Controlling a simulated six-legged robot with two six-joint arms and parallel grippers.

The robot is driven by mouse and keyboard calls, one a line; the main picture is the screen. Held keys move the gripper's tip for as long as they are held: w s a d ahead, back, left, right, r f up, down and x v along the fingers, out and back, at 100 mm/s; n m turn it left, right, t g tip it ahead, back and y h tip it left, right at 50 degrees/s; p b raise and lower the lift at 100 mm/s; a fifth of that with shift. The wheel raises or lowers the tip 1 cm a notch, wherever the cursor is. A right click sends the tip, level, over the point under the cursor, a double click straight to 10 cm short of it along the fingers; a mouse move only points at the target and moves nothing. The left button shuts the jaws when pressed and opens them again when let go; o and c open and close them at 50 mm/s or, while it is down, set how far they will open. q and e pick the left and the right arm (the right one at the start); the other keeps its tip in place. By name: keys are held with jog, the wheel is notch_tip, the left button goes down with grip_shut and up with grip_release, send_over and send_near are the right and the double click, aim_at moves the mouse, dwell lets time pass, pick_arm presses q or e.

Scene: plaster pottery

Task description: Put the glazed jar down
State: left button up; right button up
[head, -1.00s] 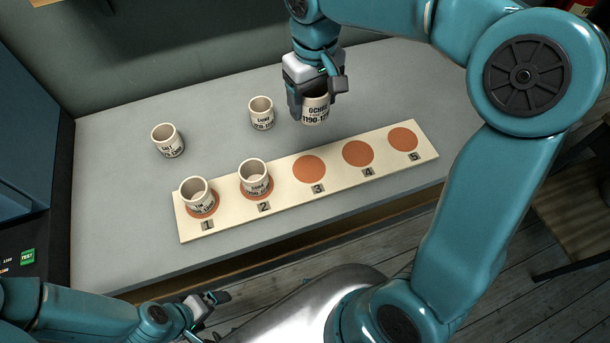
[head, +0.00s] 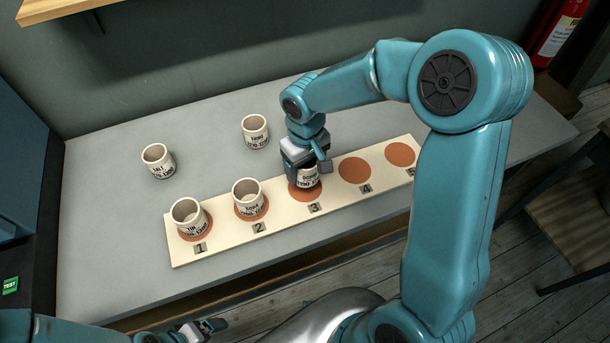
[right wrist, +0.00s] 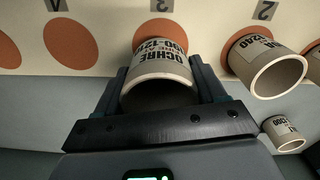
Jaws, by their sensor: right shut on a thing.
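My right gripper (head: 306,165) is shut on the ochre jar (head: 308,178), a white jar with dark lettering. The jar is over the orange spot numbered 3 on the cream board (head: 280,214). In the right wrist view the ochre jar (right wrist: 160,72) sits between the two fingers, its base at spot 3; I cannot tell whether it touches the board. My left gripper (head: 208,328) is at the bottom of the head view, away from the jars; its jaw state is unclear.
Jars stand on spot 1 (head: 188,216) and spot 2 (head: 249,198). Two more jars (head: 158,161) (head: 255,131) stand behind on the grey table (head: 110,215). Spot 4 (head: 355,170) and spot 5 (head: 400,154) are bare. A shelf (head: 60,10) hangs above at the left.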

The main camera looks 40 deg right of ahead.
aim_at(305, 176)
jog(key=shift+f, duration=2.2)
jog(key=shift+f, duration=0.15)
jog(key=o, duration=1.1)
jog(key=shift+o, duration=0.2)
jog(key=shift+r, duration=0.4)
notch_tip(305, 176, up, 12)
jog(key=shift+f, duration=0.15)
jog(key=shift+s, duration=0.1)
